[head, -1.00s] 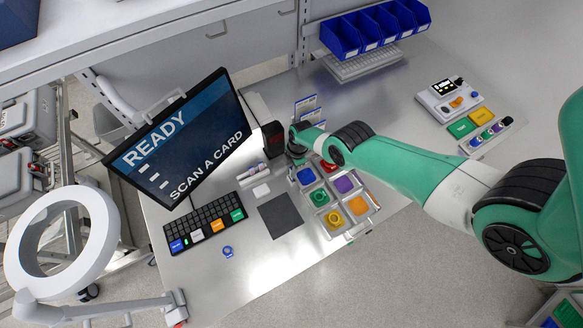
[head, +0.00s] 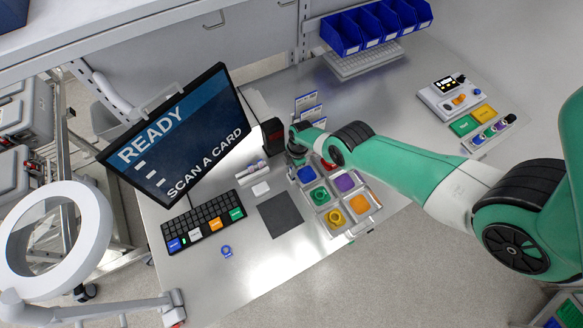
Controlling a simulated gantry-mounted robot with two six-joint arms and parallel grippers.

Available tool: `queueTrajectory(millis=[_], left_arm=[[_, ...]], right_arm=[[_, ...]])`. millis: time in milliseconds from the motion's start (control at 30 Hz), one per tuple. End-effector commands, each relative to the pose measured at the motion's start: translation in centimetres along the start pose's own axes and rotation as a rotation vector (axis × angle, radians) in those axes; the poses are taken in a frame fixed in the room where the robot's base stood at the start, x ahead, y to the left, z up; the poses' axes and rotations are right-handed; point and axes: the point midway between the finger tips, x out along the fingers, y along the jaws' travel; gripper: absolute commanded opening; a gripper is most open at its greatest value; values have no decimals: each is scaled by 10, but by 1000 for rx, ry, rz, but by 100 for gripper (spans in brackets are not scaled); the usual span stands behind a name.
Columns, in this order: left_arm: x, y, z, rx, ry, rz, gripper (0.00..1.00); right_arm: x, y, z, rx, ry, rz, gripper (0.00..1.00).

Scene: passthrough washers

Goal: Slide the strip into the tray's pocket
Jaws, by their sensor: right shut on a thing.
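A grey tray (head: 340,222) with several square pockets stands right of centre on the metal table. Its pockets hold blue, green, purple, yellow, orange and red pieces. My right gripper (head: 297,162) is at the tray's far left corner, pointing down, beside the blue piece (head: 306,174). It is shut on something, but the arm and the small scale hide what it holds. I cannot make out the strip for certain. My left gripper is not in view.
A dark box (head: 272,133) and a monitor (head: 180,130) stand left of my right gripper. A keyboard (head: 204,221), a dark mat (head: 280,214) and a small blue ring (head: 227,251) lie in front. Blue bins (head: 375,28) are at the back.

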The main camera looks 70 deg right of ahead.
Motion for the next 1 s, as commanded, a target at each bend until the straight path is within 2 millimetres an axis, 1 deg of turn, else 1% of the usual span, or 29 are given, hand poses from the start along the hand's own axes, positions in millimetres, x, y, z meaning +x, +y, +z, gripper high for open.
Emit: queueTrajectory(millis=[367,667,700,867,900,1000], left_arm=[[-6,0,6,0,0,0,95],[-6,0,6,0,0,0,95],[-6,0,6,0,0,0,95],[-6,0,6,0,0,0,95],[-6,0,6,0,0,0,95],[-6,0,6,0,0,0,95]], right_arm=[[8,0,1,0,0,0,0],[9,0,1,0,0,0,0],[9,0,1,0,0,0,32],[9,0,1,0,0,0,61],[9,0,1,0,0,0,63],[9,0,1,0,0,0,63]])
